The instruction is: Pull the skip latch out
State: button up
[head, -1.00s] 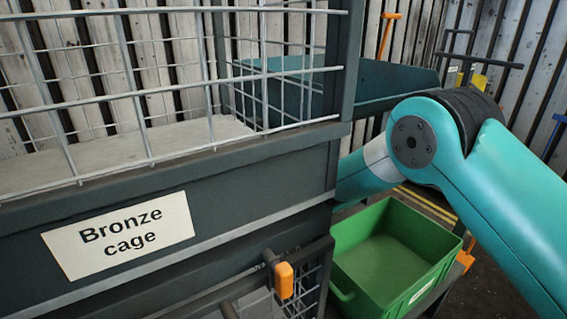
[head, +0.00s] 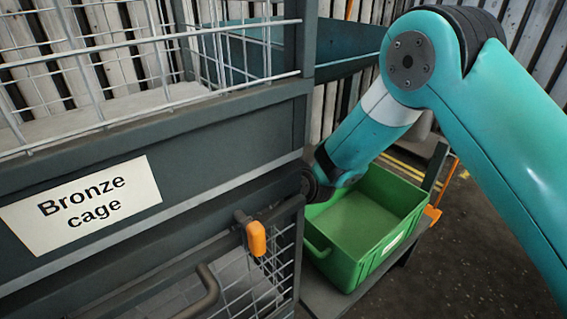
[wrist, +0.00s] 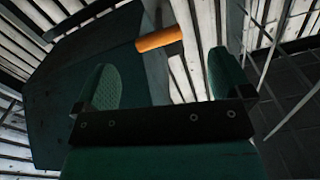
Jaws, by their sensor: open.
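In the wrist view an orange grip on a dark rod (wrist: 159,39), which looks like the skip latch, lies beyond my fingertips. My gripper (wrist: 165,78) is open, with the grip ahead of the gap between its fingers and apart from them. A dark teal panel (wrist: 85,95), probably the skip's side, fills the left of that view. In the head view the teal skip (head: 350,50) shows partly behind the cage post. My fingers are hidden there behind the cage, and the skip latch cannot be made out.
The Bronze cage (head: 215,125) stands close on the left, with an orange-handled latch (head: 256,239) on its lower door. A green bin (head: 345,262) sits low beside it, under my arm. Cage wires (wrist: 285,75) run near my right finger.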

jog(key=b+v, duration=0.6)
jog(key=v, duration=0.3)
jog(key=shift+s+d, duration=0.2)
jog(key=shift+s, duration=0.05)
jog(key=s+d+f+m+g+h, duration=0.25)
jog(key=s+d+g+h, duration=0.45)
jog(key=d, duration=0.7)
jog(key=s+d+f+m+g+h, duration=0.2)
jog(key=s+d+m+g+h, duration=0.15)
jog(key=s+d, duration=0.85)
jog(key=s+a+r+n+g+y, duration=0.35)
jog(key=s+a+r+n, duration=0.5)
jog(key=a, duration=0.35)
notch_tip(320, 180, up, 36)
jog(key=m+p, duration=0.1)
jog(key=p, duration=3.5)
